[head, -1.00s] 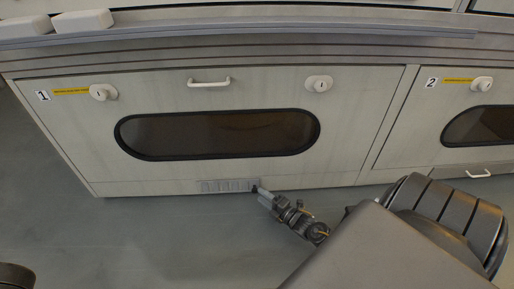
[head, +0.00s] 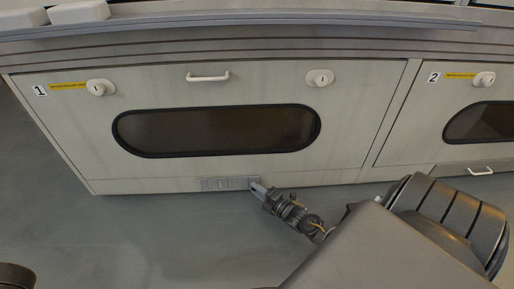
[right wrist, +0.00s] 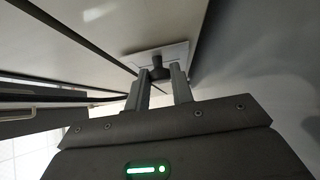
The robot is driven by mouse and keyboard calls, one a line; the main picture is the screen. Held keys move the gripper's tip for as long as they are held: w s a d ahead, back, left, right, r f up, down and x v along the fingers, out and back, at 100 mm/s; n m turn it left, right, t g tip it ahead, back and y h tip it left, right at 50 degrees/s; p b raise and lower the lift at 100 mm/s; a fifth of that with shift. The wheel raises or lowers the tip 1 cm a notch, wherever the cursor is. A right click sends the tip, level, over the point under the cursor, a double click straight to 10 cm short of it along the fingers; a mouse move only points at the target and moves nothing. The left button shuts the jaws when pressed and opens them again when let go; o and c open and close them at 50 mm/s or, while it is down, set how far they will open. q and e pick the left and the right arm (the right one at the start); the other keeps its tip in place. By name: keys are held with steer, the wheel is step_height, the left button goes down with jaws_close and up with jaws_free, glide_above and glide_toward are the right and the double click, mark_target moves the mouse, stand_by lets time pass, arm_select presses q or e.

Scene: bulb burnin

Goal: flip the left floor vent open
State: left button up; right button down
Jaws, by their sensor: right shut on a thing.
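The left floor vent (head: 222,184) is a small pale slatted plate low on the front of cabinet 1. It also shows in the right wrist view (right wrist: 178,53) as a light plate with a dark knob (right wrist: 157,64) standing out from it. My right gripper (head: 256,187) is at the vent's right end in the head view. In the right wrist view my right gripper (right wrist: 158,78) has its fingers on both sides of the knob, shut on it. I cannot tell how far the vent's slats are open. My left gripper is not in view.
Cabinet 1 (head: 75,140) has a dark oval window (head: 215,131), a white handle (head: 208,76) and two round locks. Cabinet 2 (head: 410,125) stands to its right. The grey floor (head: 150,235) in front is clear to the left of my right arm.

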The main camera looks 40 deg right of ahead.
steer(key=shift+w+a+p, duration=0.35)
steer(key=shift+w+a, duration=0.3)
steer(key=shift+a, duration=0.2)
steer(key=shift+w+a, duration=0.1)
steer(key=shift+a, duration=0.1)
steer(key=c, duration=1.2)
jaws_free()
steer(key=shift+w, duration=0.1)
steer(key=shift+c, duration=0.2)
